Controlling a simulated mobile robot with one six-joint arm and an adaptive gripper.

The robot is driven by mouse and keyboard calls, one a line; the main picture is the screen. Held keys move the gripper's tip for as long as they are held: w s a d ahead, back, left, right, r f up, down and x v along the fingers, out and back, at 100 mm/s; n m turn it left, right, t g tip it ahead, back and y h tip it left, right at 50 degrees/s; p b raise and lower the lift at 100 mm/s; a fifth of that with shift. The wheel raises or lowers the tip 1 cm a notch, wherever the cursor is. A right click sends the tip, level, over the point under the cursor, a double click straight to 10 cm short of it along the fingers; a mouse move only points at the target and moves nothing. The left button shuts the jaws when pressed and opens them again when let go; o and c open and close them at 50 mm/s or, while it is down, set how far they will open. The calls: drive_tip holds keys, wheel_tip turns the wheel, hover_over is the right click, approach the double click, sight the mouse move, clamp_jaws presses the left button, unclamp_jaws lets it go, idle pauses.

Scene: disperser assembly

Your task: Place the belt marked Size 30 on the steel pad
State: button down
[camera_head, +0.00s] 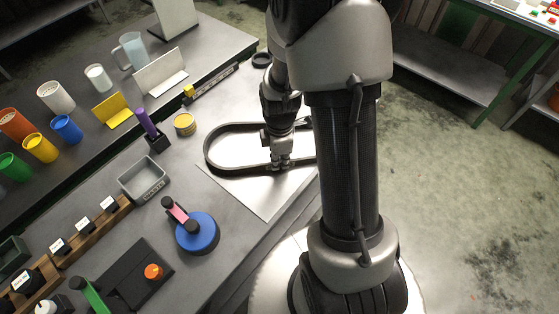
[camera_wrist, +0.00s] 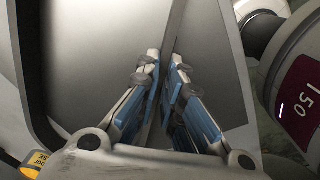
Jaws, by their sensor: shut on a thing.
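A black looped belt (camera_head: 222,128) lies flat over the steel pad (camera_head: 262,198), a pale sheet near the table's edge. My gripper (camera_head: 281,161) is over the pad, shut on the near side of the belt. In the wrist view my gripper (camera_wrist: 166,66) has its blue-padded fingers on both sides of the belt's dark strip (camera_wrist: 176,22), with the pale pad (camera_wrist: 95,50) beneath. The belt's right end is hidden behind my arm. I cannot tell whether the belt touches the pad. No size mark is readable on the belt.
Left of the pad are a grey bin (camera_head: 144,180), a blue round base with a pink handle (camera_head: 197,233), a yellow round tin (camera_head: 185,124) and a purple-handled tool (camera_head: 147,124). Coloured cups (camera_head: 40,148) stand farther left. The table's edge drops to the floor near the pad.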

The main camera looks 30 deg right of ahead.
drive_tip(key=shift+r, duration=0.1)
drive_tip(key=c, duration=2.2)
unclamp_jaws()
drive_tip(key=o, duration=0.4)
drive_tip(key=shift+o, duration=0.2)
drive_tip(key=s+a+r+m+t+p, duration=0.1)
drive_tip(key=s+a+r+m+p, duration=0.15)
drive_tip(key=r, duration=0.95)
drive_tip(key=s+a+r+m+t+p, duration=0.1)
drive_tip(key=s+a+r+m+p, duration=0.15)
drive_tip(key=r, duration=0.85)
drive_tip(key=s+a+r+m+t, duration=0.2)
drive_tip(key=s+a+r+m, duration=0.2)
drive_tip(key=s+r+m, duration=0.3)
drive_tip(key=shift+s+a+r+m+b, duration=0.25)
drive_tip(key=shift+s+a+m+b, duration=0.1)
drive_tip(key=shift+s+m, duration=0.7)
